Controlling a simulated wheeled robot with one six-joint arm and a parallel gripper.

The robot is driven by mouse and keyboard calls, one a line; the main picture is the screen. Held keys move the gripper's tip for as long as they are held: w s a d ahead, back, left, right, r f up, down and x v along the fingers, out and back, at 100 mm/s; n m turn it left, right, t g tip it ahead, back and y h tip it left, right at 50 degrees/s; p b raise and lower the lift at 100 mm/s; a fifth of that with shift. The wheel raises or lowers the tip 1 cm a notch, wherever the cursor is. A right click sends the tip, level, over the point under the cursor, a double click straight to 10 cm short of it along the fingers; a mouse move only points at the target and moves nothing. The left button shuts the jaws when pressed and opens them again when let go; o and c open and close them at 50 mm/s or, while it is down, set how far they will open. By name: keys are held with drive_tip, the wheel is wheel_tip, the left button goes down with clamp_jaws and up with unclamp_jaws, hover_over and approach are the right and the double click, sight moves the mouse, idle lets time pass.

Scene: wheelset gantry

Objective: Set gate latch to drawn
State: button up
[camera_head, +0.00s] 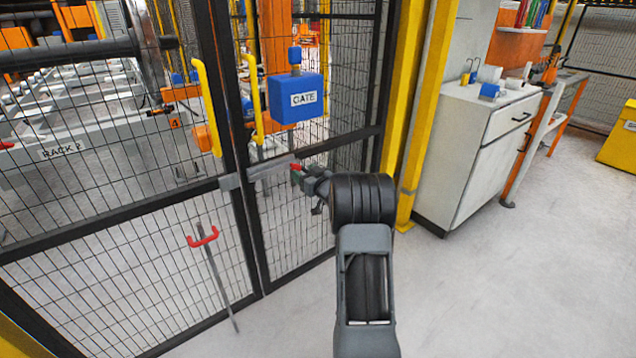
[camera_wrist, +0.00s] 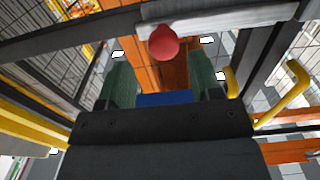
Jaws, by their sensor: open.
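The gate latch (camera_head: 270,170) is a grey bar across the mesh gate, just below the blue GATE box (camera_head: 295,98). A red knob (camera_head: 296,167) sits at its right end. In the wrist view the red knob (camera_wrist: 163,43) shows ahead of my gripper (camera_wrist: 163,72), roughly centred between two green-grey fingers spread apart. The grey latch bar (camera_wrist: 230,22) runs right from behind the knob. In the head view my gripper (camera_head: 303,180) is close to the knob, partly hidden by my wrist. I cannot tell whether a finger touches the knob.
Yellow handles (camera_head: 207,105) flank the gate post. A drop rod with a red handle (camera_head: 202,237) stands on the left panel. A yellow post (camera_head: 412,120) and a white cabinet (camera_head: 470,150) stand to the right. The floor (camera_head: 510,280) at lower right is clear.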

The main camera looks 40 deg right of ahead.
drive_tip(key=s, duration=0.8)
drive_tip(key=shift+s+d+p, duration=0.15)
drive_tip(key=shift+s+p, duration=0.2)
drive_tip(key=s+d+f+m+g+h, duration=0.35)
drive_tip(key=f+g, duration=0.25)
drive_tip(key=f, duration=0.2)
drive_tip(key=s+a+r+g+h+p, duration=0.2)
drive_tip(key=s+g+p, duration=0.2)
drive_tip(key=s, duration=0.1)
drive_tip(key=s+a+r+n+g+y+p, duration=0.1)
drive_tip(key=s+a+r+p, duration=0.4)
drive_tip(key=a+r, duration=0.4)
drive_tip(key=s+a+r+n+g+y+p, duration=0.1)
drive_tip(key=s+a+r+g+y+p, duration=0.1)
drive_tip(key=s+a+r+p, duration=0.4)
drive_tip(key=s+a+r+n+g+y+p, duration=0.1)
drive_tip(key=s+a+r+p, duration=0.4)
drive_tip(key=a+r, duration=0.8)
drive_tip(key=shift+s+a+y+p, duration=0.15)
drive_tip(key=shift+a+y+p, duration=0.4)
drive_tip(key=shift+a+p, duration=0.1)
